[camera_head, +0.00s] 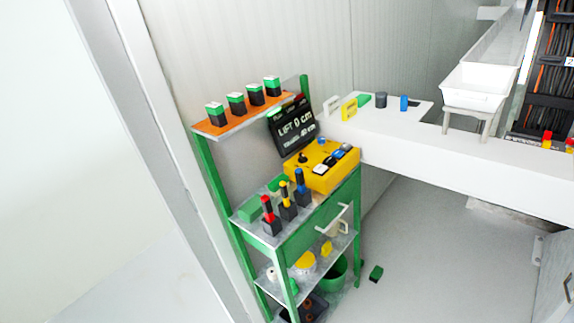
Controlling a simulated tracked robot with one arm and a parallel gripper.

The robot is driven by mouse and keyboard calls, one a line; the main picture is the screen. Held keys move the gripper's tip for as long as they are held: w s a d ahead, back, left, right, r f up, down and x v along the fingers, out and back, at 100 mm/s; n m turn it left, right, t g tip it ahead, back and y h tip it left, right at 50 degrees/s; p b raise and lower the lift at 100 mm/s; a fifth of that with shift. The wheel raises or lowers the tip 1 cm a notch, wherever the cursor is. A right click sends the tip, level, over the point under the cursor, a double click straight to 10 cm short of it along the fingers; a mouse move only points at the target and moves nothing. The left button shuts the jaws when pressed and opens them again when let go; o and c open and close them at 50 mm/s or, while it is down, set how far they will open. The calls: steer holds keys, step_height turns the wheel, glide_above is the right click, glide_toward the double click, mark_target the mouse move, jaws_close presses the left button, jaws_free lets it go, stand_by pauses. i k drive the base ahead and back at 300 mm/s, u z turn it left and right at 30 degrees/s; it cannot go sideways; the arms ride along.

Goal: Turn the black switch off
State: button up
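A yellow control box (322,168) stands on the upper deck of a green-framed shelf unit (207,175), near the middle of the view. A small black switch (303,158) stands up from the left part of its top. A blue knob (322,141) sits behind it, and blue, white and black buttons (337,157) lie to its right. The black switch is too small to tell its setting. My gripper is not in view.
Red, yellow and blue-topped levers (285,203) stand left of the box. A dark display reading "LIFT 0 cm" (293,127) is behind it. A white counter (440,150) runs right. A drawer handle (330,222) sticks out in front. Floor (420,240) at right is mostly clear.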

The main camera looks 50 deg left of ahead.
mark_target(303, 159)
steer(key=k, duration=0.7)
steer(key=u, duration=0.6)
steer(key=i, duration=2.45)
steer(key=z, duration=0.45)
